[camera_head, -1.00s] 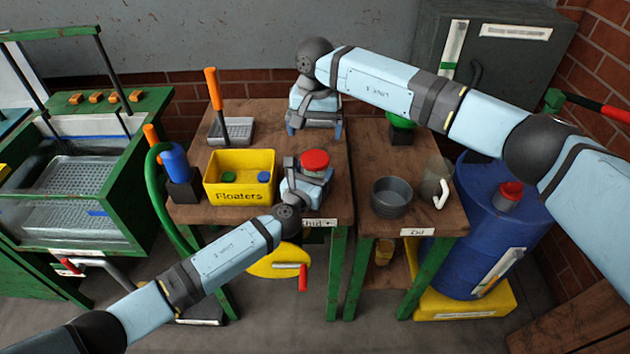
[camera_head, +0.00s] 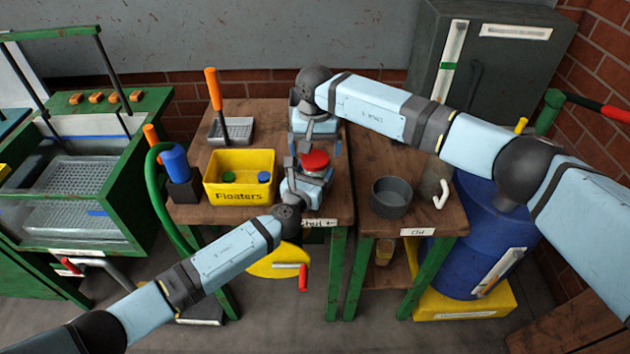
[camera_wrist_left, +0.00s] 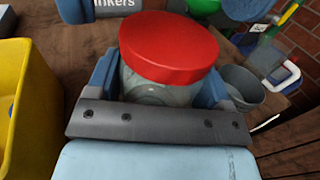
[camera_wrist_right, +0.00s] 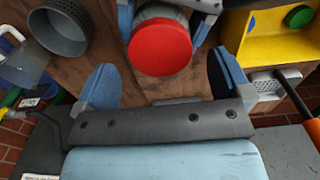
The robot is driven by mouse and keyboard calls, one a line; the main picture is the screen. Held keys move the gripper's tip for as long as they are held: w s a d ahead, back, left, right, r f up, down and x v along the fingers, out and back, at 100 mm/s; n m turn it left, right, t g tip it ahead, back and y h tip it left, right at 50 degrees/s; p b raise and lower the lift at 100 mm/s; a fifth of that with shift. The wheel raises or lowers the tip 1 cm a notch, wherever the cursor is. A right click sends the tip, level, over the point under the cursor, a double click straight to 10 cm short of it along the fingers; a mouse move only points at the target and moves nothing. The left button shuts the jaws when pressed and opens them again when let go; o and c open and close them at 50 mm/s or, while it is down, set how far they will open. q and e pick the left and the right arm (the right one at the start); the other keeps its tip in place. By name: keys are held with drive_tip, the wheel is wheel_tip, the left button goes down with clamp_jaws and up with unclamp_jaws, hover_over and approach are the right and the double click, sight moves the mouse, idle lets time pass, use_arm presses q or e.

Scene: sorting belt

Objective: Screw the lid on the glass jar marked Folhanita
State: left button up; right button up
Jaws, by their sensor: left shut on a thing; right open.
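A red lid (camera_head: 315,161) sits on top of a glass jar, on the near right part of the left wooden table. In the left wrist view the lid (camera_wrist_left: 170,45) covers the mouth of the glass jar (camera_wrist_left: 155,88); I cannot tell how tightly it sits. No name on the jar is readable. My left gripper (camera_head: 304,180) is shut on the jar's sides, below the lid. My right gripper (camera_head: 314,150) comes from the far side, open and empty. In the right wrist view the lid (camera_wrist_right: 160,47) lies ahead, between its spread fingers and apart from them.
A yellow Floaters bin (camera_head: 240,196) with green and blue pieces stands left of the jar. A grey tray (camera_head: 236,133) is at the back. A grey round bowl (camera_head: 391,198) and a clear jug (camera_head: 437,187) stand on the right table.

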drive_tip(key=shift+f, duration=1.25)
drive_tip(key=c, duration=1)
